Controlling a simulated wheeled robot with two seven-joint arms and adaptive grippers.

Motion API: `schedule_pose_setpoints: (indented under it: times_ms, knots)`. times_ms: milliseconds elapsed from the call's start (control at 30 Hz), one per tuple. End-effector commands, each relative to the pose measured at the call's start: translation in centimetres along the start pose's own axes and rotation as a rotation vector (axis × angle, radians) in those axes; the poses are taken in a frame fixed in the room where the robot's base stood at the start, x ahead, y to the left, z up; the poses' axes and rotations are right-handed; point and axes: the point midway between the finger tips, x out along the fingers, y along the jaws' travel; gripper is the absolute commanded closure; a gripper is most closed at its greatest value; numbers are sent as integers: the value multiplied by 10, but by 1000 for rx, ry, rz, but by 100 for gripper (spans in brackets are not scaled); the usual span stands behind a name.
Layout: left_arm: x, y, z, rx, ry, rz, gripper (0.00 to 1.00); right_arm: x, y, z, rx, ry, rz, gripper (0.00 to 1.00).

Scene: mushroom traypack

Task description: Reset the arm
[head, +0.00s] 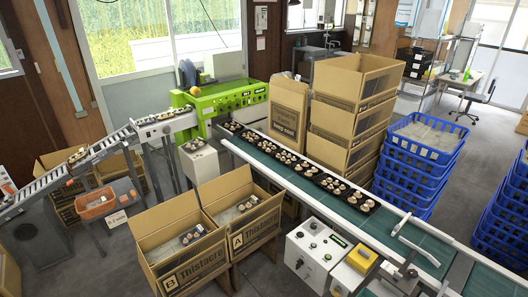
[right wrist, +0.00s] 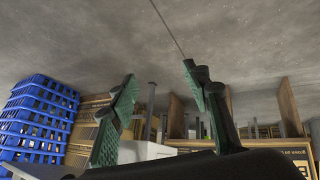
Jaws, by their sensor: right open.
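My right gripper (right wrist: 160,80) shows in the right wrist view with its two green fingers spread wide apart and nothing between them. Neither gripper can be made out in the head view. Black trays of mushrooms (head: 287,160) stand in a row on the green conveyor belt (head: 375,213). The open carton marked B (head: 190,274) and the open carton marked A (head: 255,236) stand in front of the belt. Each holds some packed mushroom trays.
A green machine (head: 228,100) stands at the belt's far end. Stacked cartons (head: 350,110) and blue crates (head: 412,165) stand behind the belt. A white control box (head: 312,257) is at its near side. Blue crates (right wrist: 40,110) also show in the right wrist view.

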Motion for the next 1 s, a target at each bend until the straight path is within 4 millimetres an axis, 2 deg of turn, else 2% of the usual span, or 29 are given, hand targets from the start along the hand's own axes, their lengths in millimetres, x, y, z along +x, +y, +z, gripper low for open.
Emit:
schedule_pose_setpoints:
  times_ms: [33,200,300,400,500,600,1000]
  knots:
    - [0,0,0,0,0,0,60,-6,-16,35,47,-65,-6,56]
    - [0,0,0,0,1,0,60,-35,-73,141,187,-279,-32,56]
    - [0,0,0,0,1,0,60,-57,-108,190,257,-387,-54,56]
    - [0,0,0,0,0,0,60,-77,-138,226,311,-472,-75,56]
    - [0,0,0,0,0,0,60,-92,-159,249,346,-528,-90,56]
    - [0,0,0,0,0,0,60,-100,-170,259,365,-556,-99,56]
    - [0,0,0,0,0,0,60,-102,-172,262,368,-562,-101,56]
